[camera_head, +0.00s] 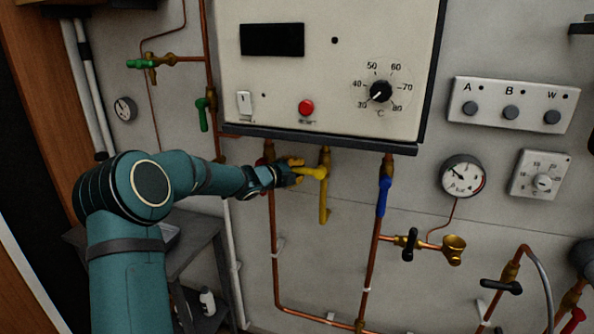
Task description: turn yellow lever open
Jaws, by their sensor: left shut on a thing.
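The yellow lever (314,172) sits on a brass valve (325,157) under the white control box. My left gripper (294,171) comes in from the left and is shut on the lever's left end. The fingers hide that end and part of the copper pipe behind. My right gripper is not in view.
The control box (328,99) overhangs close above my gripper. A blue lever (383,197) hangs to the right, with a black-handled valve (411,243) below it. A copper pipe (273,220) runs down close by. A dark trolley (196,262) stands lower left.

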